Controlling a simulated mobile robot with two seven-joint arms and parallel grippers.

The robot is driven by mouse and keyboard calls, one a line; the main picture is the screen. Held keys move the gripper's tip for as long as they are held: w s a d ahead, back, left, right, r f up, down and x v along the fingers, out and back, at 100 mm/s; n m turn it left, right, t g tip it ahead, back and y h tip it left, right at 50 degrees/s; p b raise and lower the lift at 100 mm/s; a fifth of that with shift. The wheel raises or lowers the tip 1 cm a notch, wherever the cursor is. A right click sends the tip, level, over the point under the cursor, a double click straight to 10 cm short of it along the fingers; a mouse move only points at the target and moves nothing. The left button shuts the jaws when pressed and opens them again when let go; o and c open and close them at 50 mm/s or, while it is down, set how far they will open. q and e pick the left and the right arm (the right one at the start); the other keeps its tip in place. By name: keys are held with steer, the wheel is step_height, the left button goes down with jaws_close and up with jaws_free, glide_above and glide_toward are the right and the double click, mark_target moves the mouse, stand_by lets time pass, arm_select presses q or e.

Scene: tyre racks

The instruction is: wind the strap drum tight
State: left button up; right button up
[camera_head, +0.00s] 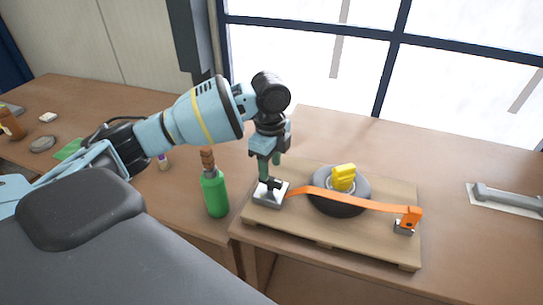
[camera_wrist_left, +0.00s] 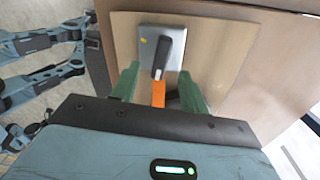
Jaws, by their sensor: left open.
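The strap drum is a grey metal block (camera_head: 270,198) with a black crank handle, at the left end of a wooden pallet (camera_head: 330,237). An orange strap (camera_head: 372,204) runs from it across a dark tyre (camera_head: 335,207) to an orange buckle (camera_head: 411,218) at the right. My left gripper (camera_head: 268,178) points down just over the drum. In the left wrist view its green fingers (camera_wrist_left: 159,85) are open, with the black handle (camera_wrist_left: 160,58) and strap (camera_wrist_left: 158,94) between their lines; contact cannot be told. The grey drum plate (camera_wrist_left: 146,46) lies beyond. My right gripper is out of view.
A yellow block (camera_head: 344,177) sits on the tyre's hub. A green bottle (camera_head: 215,193) stands left of the pallet, close to my left arm. A grey bar-like tool (camera_head: 507,199) lies at the far right. The bench behind the pallet is clear.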

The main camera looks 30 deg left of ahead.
mark_target(271, 179)
arm_select(q)
steer(key=shift+w+f, duration=0.1)
steer(key=shift+f, duration=2.9)
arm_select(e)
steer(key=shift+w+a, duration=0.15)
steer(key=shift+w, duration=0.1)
arm_select(q)
steer(key=shift+c, duration=0.5)
jaws_close()
steer(key=shift+r+m, duration=0.1)
steer(key=shift+m, duration=2.1)
steer(key=m, duration=1.6)
steer(key=shift+m, duration=0.4)
steer(key=shift+o, duration=0.3)
jaws_free()
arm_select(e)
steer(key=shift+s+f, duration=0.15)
